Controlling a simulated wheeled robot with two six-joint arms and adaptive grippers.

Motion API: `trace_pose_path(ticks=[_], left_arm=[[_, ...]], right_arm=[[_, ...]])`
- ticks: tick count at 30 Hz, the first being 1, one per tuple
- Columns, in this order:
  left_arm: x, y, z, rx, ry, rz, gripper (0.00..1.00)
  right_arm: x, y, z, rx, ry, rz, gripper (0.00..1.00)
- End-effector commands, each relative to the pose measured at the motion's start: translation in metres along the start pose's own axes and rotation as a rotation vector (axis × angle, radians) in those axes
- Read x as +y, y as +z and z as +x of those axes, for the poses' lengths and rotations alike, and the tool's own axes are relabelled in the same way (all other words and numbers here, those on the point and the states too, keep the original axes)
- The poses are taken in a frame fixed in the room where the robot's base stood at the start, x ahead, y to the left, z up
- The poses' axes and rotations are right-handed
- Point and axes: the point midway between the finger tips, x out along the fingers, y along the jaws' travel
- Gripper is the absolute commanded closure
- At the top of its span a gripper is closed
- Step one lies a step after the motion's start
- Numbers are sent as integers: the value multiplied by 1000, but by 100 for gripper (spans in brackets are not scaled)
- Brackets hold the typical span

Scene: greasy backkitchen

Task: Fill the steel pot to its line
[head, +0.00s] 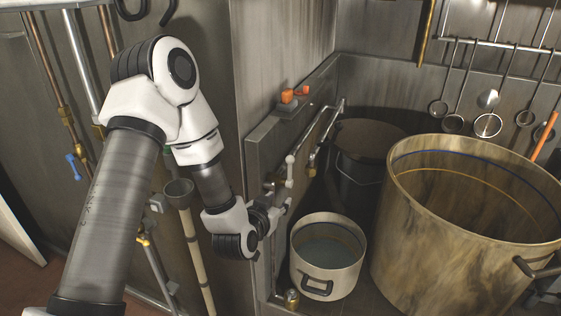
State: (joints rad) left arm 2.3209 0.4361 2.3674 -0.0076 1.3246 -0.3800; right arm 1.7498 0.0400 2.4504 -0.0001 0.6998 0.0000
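A small pale pot (328,278) with a dark-framed handle stands below the wall pipework. Grey-blue liquid (326,252) shows inside it, below a thin dark line near the rim. A large, stained metal pot (440,235) stands to its right, with a blue and a yellowish line on its inner wall. I cannot tell the large pot's contents. My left gripper (272,212) is at the pipe fittings, just left of and above the small pot. Its fingers are small and partly merged with the fittings, so their opening is unclear. My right gripper is out of view.
An orange valve handle (294,95) sits on the ledge above a slanted pipe (325,130). A dark bucket (362,165) stands behind the small pot. Ladles (487,124) hang on the back wall. A blue-handled valve (73,166) is on the left pipes.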

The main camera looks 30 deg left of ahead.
Motion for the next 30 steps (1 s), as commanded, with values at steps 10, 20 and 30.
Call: trace_pose_path(ticks=[10, 20, 30], left_arm=[[-16, -79, -8, 122, -21, -76, 62], [-16, -80, 26, 121, -21, -73, 62], [-17, -86, 69, 118, -20, -75, 77]], right_arm=[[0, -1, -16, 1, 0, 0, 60], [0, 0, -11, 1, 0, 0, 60], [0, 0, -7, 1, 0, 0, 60]])
